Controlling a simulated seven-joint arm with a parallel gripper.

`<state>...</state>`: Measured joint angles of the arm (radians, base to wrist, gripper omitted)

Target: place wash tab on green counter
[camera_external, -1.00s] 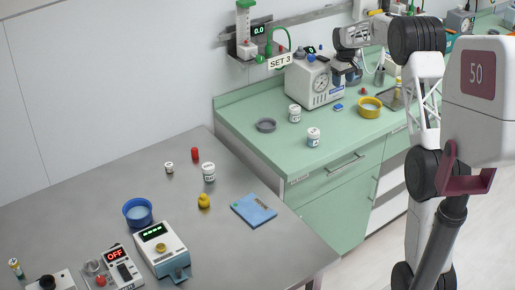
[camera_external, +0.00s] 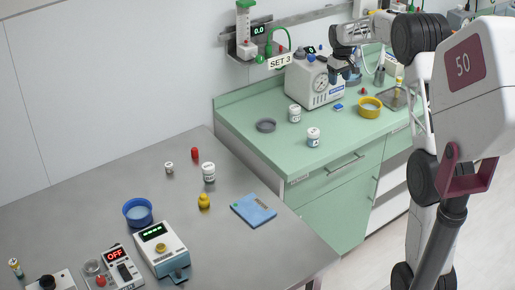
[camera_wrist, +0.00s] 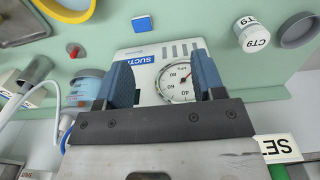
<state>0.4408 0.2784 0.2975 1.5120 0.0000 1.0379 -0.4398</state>
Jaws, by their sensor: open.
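A small blue block (camera_external: 338,107), which may be the wash tab, lies on the green counter (camera_external: 330,160) between a white jar and the yellow bowl. In the wrist view the blue block (camera_wrist: 144,22) lies beyond my fingertips, near the top, with clear counter around it. My gripper (camera_external: 346,78) is at the suction unit, behind the block in the external view. In the wrist view my gripper (camera_wrist: 163,75) is open, with nothing held. The white suction unit (camera_wrist: 165,70) with its round gauge shows between and behind the fingers. No label on the block is readable.
The suction unit (camera_external: 315,82) stands close to my gripper. The yellow bowl (camera_external: 369,107), white jars (camera_external: 313,137) and a grey dish (camera_external: 265,126) are on the counter. The front of the counter is mostly clear. A steel table (camera_external: 110,190) with several items stands at left.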

